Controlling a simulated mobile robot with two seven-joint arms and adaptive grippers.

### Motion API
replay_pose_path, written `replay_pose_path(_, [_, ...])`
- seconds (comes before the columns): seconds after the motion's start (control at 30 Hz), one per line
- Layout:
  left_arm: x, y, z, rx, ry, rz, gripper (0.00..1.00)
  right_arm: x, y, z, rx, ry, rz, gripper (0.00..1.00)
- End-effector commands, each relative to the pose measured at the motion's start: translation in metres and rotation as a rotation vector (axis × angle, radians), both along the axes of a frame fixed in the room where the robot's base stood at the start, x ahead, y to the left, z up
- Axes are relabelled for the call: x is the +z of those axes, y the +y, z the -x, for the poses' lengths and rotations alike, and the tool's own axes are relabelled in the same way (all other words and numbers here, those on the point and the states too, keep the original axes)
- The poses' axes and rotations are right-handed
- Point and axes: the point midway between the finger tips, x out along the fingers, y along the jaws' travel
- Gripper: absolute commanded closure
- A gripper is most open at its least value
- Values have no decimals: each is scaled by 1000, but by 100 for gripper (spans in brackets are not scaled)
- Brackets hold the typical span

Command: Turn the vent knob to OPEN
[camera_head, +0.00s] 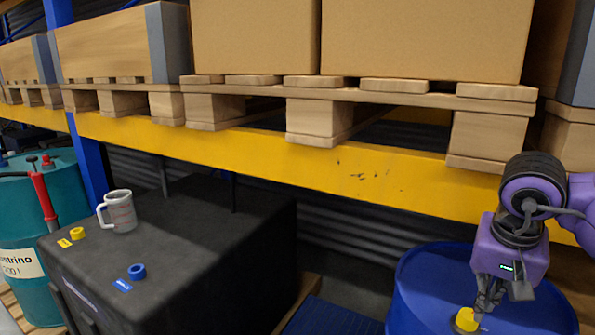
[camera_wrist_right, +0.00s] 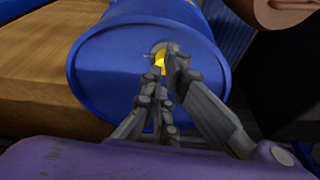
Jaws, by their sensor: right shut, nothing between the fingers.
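A yellow knob (camera_head: 466,320) sits on the lid of a blue drum (camera_head: 415,275) at the lower right in the head view. In the right wrist view the yellow knob (camera_wrist_right: 160,57) is partly hidden behind my fingertips. My right gripper (camera_head: 482,306) points down with its fingers shut and empty at the knob. I cannot tell whether the fingertips touch it. The right gripper (camera_wrist_right: 167,75) also shows in the wrist view, over the drum lid (camera_wrist_right: 110,65). No OPEN marking is readable. My left gripper is not in view.
A teal drum (camera_head: 20,230) stands at far left. A yellow rack beam (camera_head: 300,170) with loaded pallets crosses above the blue drum.

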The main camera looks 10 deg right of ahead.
Motion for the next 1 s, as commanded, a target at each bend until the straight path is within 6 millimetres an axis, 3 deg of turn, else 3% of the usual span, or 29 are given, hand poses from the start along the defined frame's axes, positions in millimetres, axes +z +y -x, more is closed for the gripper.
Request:
replay_pose_path(0.43, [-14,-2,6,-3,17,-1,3,-56,0,1,-3,7,0,100])
replay_pose_path(1.0, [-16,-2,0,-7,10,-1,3,-64,0,1,-4,5,-2,100])
